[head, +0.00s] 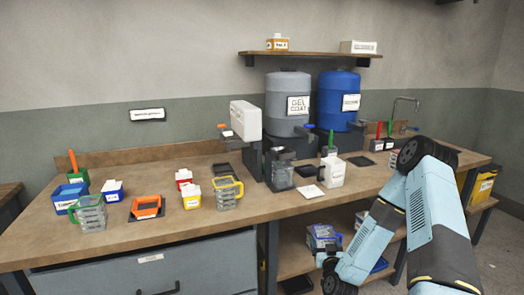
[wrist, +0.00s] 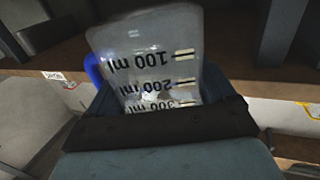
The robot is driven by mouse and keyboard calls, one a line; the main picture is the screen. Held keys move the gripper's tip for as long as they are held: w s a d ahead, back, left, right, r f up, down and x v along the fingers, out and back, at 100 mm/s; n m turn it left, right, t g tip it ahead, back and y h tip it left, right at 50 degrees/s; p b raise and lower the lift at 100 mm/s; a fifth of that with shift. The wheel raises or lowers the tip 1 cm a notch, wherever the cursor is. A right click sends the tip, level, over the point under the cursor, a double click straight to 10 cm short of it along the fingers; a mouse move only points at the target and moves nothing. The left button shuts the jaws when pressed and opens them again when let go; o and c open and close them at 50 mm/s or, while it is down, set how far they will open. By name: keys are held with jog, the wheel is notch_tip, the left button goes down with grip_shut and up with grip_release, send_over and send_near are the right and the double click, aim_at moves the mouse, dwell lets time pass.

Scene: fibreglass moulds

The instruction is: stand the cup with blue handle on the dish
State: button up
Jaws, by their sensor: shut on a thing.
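A clear measuring cup with a blue handle fills the middle of the wrist view, the cup (wrist: 150,60) showing printed marks from 100 to 300 ml that read upside down. Its blue handle (wrist: 93,70) sticks out to the left. My gripper (wrist: 160,105) is shut on this cup. In the head view my arm reaches down at the right, and the cup (head: 322,236) is in front of the bench's open lower shelf, below the benchtop. Several dark flat pieces lie on the bench, one of them a square piece (head: 222,169); I cannot tell which is the dish.
The bench's front edge lies above the held cup. Bare wood shows along the front left.

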jog(key=shift+s+f, duration=1.15)
jog(key=shift+f, duration=0.05)
jog(key=shift+a, duration=0.1)
dwell(0.4)
jog(key=shift+a, duration=0.1)
